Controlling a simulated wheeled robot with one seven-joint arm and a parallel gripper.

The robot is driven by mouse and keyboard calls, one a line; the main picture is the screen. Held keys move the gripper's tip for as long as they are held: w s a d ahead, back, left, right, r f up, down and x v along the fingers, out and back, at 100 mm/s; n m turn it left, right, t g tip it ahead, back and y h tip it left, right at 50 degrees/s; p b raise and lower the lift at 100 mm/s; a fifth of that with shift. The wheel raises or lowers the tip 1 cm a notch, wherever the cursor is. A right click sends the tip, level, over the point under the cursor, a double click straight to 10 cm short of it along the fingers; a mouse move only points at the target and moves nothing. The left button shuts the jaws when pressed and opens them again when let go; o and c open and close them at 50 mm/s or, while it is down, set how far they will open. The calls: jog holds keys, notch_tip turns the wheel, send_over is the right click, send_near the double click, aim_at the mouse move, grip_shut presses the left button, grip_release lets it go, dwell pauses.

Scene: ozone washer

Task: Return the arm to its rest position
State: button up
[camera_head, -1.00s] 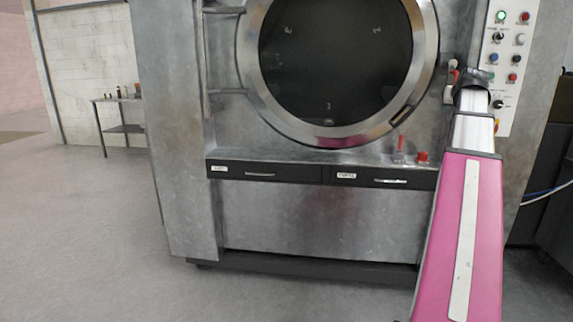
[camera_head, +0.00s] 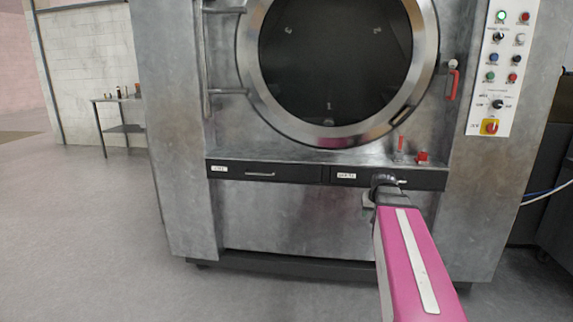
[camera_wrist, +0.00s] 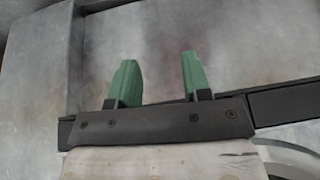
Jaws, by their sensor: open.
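My pink arm (camera_head: 412,262) reaches up from the lower right of the head view, in front of the washer's lower front. Its wrist end overlaps the right drawer, and my gripper is hidden behind it in that view. In the wrist view my gripper (camera_wrist: 157,82) shows two green fingers set apart, with nothing between them. The washer's grey metal front lies beyond the fingers.
The washer (camera_head: 295,215) fills the middle, with a round glass door (camera_head: 335,60), a left drawer (camera_head: 265,172) and a right drawer (camera_head: 340,178). A red handle (camera_head: 452,82) and a control panel (camera_head: 497,75) are at right. A small table (camera_head: 120,115) stands far left over open floor.

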jog(key=s+a+f+g, duration=0.2)
jog(key=s+a+f, duration=0.5)
jog(key=s+f, duration=0.1)
jog(key=s+a+f+n+g, duration=0.1)
jog(key=s+a+f+g, duration=0.1)
jog(key=s+a+f, duration=0.5)
notch_tip(320, 180, down, 4)
jog(key=shift+s+n+g, duration=0.3)
jog(key=shift+s+g, duration=0.1)
jog(key=shift+s, duration=0.1)
